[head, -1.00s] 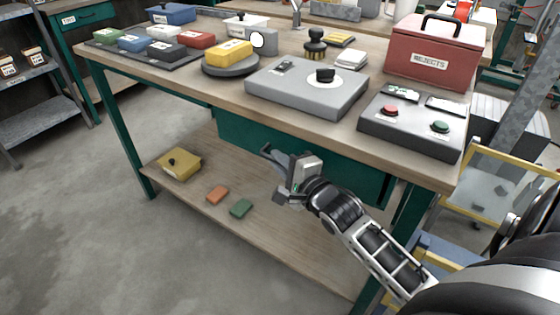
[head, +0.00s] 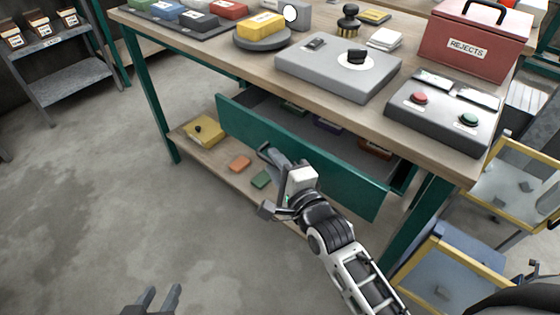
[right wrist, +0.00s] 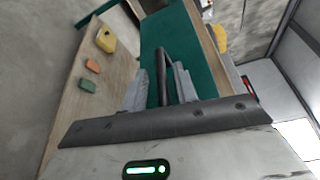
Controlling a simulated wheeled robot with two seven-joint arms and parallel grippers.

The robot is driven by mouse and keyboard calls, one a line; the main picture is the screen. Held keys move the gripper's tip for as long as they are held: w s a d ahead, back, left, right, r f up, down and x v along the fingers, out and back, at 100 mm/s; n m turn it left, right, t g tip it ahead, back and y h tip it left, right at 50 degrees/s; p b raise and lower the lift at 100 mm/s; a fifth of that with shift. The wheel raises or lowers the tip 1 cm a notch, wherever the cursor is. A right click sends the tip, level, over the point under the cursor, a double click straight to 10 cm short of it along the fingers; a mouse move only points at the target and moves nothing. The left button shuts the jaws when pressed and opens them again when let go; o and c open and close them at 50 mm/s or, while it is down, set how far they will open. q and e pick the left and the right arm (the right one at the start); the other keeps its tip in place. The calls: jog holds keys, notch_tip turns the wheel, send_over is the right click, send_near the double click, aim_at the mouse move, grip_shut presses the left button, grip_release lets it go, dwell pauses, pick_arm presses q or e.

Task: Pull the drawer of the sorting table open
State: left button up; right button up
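The sorting table's green drawer (head: 300,150) stands pulled out, its front well forward of the tabletop and its inside showing, with several small items in it. My right gripper (head: 272,158) is at the drawer front. In the right wrist view, the dark handle bar (right wrist: 162,72) stands between the two fingers of my right gripper (right wrist: 162,85), which appear shut on it; finger contact is partly hard to see. The drawer's green front (right wrist: 190,35) lies behind the bar. My left gripper (head: 158,299) is at the bottom edge of the head view, fingers apart and empty, over the floor.
The tabletop (head: 260,62) holds a grey device, a button panel (head: 440,112), a red rejects box (head: 470,45) and several coloured blocks. A lower shelf (head: 215,160) carries a yellow box and two small blocks. A yellow-framed cart (head: 450,262) stands at right. Floor at left is clear.

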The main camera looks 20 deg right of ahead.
jog(key=shift+r, duration=0.1)
jog(key=shift+s, duration=0.1)
jog(key=shift+s+d, duration=0.1)
jog(key=shift+s, duration=0.25)
jog(key=s+d+r, duration=0.1)
jog(key=s+d, duration=0.1)
jog(key=s, duration=1.2)
jog(key=shift+s+d+r, duration=0.2)
jog(key=shift+s+d, duration=0.05)
jog(key=shift+s, duration=0.1)
